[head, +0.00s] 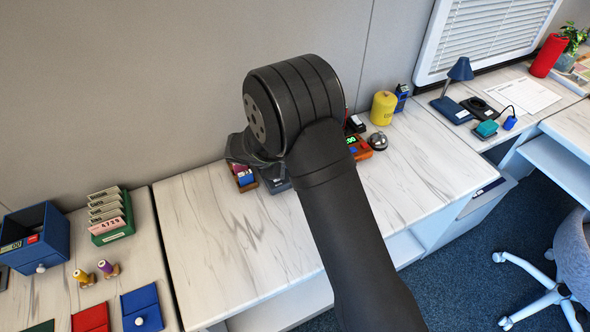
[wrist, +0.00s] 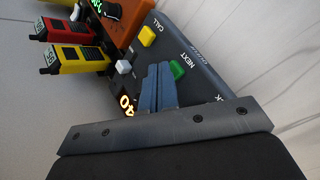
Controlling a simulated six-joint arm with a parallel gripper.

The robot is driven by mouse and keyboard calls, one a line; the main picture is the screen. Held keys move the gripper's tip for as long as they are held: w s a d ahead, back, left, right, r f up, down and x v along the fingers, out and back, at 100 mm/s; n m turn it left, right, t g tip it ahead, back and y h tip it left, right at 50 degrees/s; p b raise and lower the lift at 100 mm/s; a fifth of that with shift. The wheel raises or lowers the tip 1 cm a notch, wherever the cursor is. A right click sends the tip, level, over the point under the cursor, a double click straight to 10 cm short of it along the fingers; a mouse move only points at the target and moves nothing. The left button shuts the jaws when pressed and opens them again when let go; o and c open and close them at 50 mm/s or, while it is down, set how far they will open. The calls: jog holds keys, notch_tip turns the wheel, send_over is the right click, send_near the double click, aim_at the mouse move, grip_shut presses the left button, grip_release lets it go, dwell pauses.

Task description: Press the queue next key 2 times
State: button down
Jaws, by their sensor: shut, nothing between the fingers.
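The dark queue console (wrist: 205,78) fills the middle of the wrist view. Its green key (wrist: 178,68) sits beside the NEXT label. A yellow key (wrist: 147,35) sits by the CALL label, and a white key (wrist: 122,65) lies to the left. An orange lit display (wrist: 126,103) reads what looks like 40, partly covered. My gripper (wrist: 160,68) is shut and empty, its blue-grey fingertips just left of the green key; contact cannot be told. In the head view only a dark piece of the console (head: 278,184) shows beside my arm, which hides the fingertips.
An orange device (head: 358,147) with a lit display stands right of my arm, near a silver bell (head: 378,141) and a yellow canister (head: 383,108). Red (wrist: 60,28) and yellow (wrist: 75,60) handsets show in the wrist view. The front of the white desk (head: 230,245) is clear.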

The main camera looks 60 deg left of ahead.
jog(key=shift+f, duration=0.45)
dwell(0.3)
jog(key=shift+r, duration=0.95)
jog(key=shift+r, duration=2.5)
dwell(0.6)
notch_tip(320, 180, up, 4)
jog(key=shift+f, duration=0.1)
dwell(0.3)
